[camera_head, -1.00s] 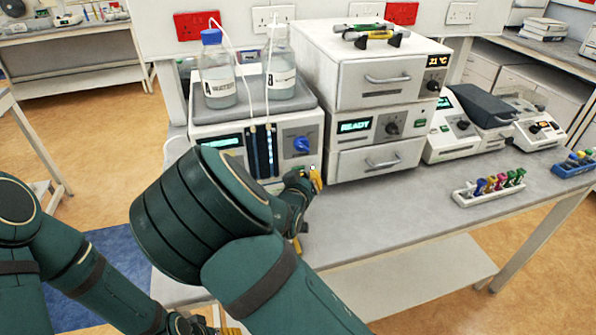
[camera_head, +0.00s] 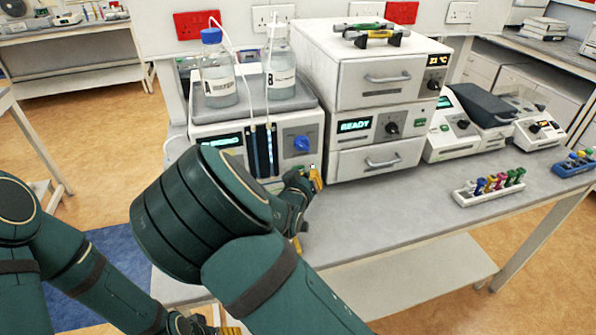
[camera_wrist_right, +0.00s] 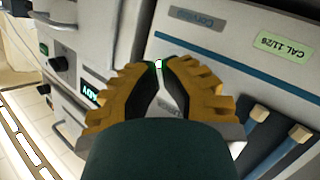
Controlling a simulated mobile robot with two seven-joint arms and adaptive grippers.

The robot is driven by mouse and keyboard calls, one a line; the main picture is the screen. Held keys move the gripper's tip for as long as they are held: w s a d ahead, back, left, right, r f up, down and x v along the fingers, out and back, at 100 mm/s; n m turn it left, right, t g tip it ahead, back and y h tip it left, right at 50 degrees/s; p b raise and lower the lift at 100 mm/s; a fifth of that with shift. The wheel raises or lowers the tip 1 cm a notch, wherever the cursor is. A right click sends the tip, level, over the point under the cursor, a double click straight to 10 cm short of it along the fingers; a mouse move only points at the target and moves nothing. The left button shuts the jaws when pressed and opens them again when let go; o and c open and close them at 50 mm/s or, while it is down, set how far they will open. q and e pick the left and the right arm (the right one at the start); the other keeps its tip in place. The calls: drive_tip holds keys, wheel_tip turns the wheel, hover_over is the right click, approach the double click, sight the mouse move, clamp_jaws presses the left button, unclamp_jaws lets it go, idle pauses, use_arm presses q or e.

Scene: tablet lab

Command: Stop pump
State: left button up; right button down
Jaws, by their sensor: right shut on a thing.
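The pump (camera_head: 301,167) is the white unit with a teal display (camera_head: 222,140) and a blue knob (camera_head: 302,144); my right arm hides part of its front. The display's text is partly covered and I cannot read it for sure. My right gripper (camera_head: 314,179) is at the pump's lower right front corner. In the right wrist view its yellow fingers (camera_wrist_right: 159,80) come together at the tips around a small green-and-white button (camera_wrist_right: 158,63) on the pump's front. My left gripper (camera_head: 230,330) is cut off at the bottom edge, so its jaws cannot be judged.
Bottles A (camera_head: 218,75) and B (camera_head: 280,75) stand on the pump, with thin tubes running down. A stacked oven unit (camera_head: 345,165) stands close on the right. A tube rack (camera_head: 487,190) is farther right. The front bench (camera_head: 400,208) is clear.

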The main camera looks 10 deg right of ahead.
drive_tip(key=shift+w, duration=0.1)
idle(0.3)
drive_tip(key=shift+w, duration=0.35)
idle(0.4)
drive_tip(key=shift+p, duration=0.3)
drive_tip(key=shift+s, duration=0.45)
drive_tip(key=shift+s+d+p, duration=0.1)
drive_tip(key=shift+s+p, duration=0.35)
drive_tip(key=shift+s, duration=2.55)
